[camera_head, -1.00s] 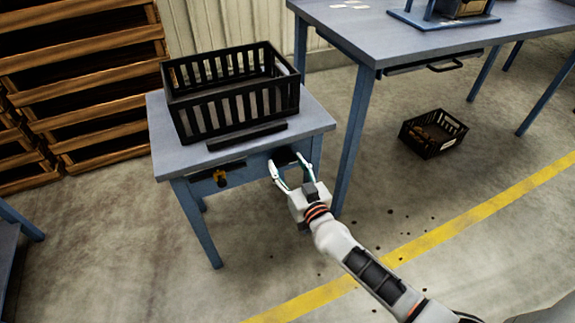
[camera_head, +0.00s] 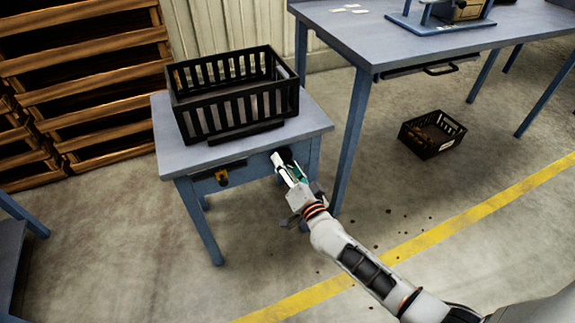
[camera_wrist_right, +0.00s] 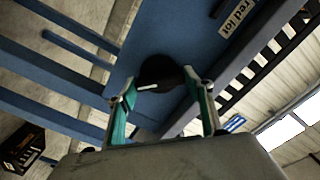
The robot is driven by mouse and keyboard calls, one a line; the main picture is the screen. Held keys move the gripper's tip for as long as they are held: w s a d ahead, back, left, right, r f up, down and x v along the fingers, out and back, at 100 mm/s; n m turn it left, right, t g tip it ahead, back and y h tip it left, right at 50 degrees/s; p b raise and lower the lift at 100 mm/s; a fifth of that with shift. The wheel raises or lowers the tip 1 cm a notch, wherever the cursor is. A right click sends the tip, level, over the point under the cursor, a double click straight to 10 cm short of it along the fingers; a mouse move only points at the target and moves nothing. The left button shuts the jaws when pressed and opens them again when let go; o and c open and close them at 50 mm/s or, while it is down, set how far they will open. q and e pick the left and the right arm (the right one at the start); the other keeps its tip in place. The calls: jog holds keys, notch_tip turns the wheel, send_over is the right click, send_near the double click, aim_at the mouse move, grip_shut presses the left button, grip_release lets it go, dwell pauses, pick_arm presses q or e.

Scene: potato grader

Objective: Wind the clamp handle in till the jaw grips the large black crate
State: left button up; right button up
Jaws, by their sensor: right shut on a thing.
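The large black crate (camera_head: 228,105) stands on the small blue-grey table (camera_head: 180,152). The clamp jaw, a dark bar (camera_head: 246,133), lies along the crate's near side; I cannot tell whether it touches the crate. My right gripper (camera_head: 285,160) is at the table's front edge, shut on the dark round clamp handle. In the right wrist view the handle (camera_wrist_right: 160,78) sits between my two green-padded fingers, against the blue table front. My gripper partly hides the handle in the head view. My left gripper is not in view.
A taller blue table (camera_head: 400,40) stands at the right, with a small black crate (camera_head: 432,134) on the floor beneath. Wooden racks (camera_head: 80,90) stand at the left. Open floor lies in front.

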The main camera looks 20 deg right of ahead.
jog(key=m, duration=0.3)
jog(key=shift+m, duration=0.4)
jog(key=m, duration=0.3)
jog(key=shift+f+m, duration=0.1)
jog(key=shift+m, duration=0.2)
jog(key=m, duration=0.3)
jog(key=shift+b, duration=0.3)
jog(key=shift+m, duration=1.6)
jog(key=o, duration=1.1)
jog(key=s, duration=1.2)
jog(key=shift+d, duration=0.2)
